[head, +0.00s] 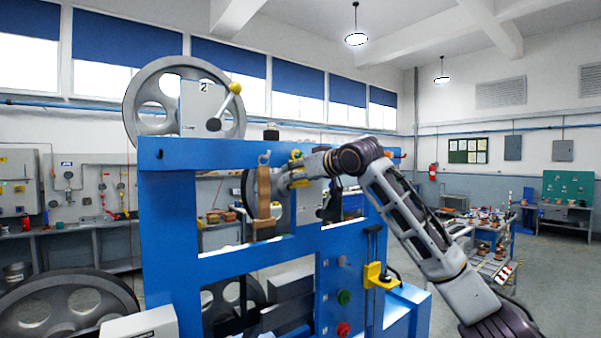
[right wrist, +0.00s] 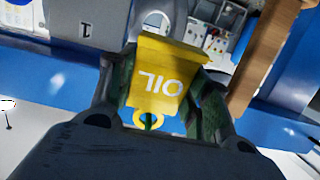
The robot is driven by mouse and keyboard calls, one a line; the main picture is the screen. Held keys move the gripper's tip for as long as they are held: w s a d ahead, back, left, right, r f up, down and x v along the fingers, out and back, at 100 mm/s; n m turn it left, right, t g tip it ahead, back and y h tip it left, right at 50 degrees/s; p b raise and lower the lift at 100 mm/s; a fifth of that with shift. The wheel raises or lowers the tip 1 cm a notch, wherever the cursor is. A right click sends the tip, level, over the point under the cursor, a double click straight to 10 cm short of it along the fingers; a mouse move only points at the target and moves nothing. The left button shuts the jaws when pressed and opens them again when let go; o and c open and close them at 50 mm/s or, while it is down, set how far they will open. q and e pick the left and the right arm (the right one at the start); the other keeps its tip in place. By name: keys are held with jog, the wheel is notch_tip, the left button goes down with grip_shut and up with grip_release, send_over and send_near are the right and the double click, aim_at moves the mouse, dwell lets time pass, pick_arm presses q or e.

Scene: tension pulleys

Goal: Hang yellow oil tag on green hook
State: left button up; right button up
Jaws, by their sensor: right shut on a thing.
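The yellow oil tag (right wrist: 162,75) is between the fingers of my right gripper (right wrist: 160,92) in the right wrist view. Its word OIL appears upside down, and a yellow ring (right wrist: 148,118) shows at its lower end in that picture. The gripper is shut on the tag. My left gripper is not in view.
The blue frame (head: 230,268) fills the middle. The wooden piece (head: 263,190) hangs from its top beam, close to the gripper; it also shows in the right wrist view (right wrist: 262,50). A small yellow part (head: 296,155) sits on the beam. A large wheel (head: 150,95) stands above.

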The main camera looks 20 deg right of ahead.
jog(key=shift+w+a+f, duration=0.1)
jog(key=shift+w+f, duration=0.1)
jog(key=shift+f, duration=0.1)
dwell(0.6)
jog(key=o, duration=1.1)
jog(key=shift+s, duration=0.1)
jog(key=shift+v, duration=5.9)
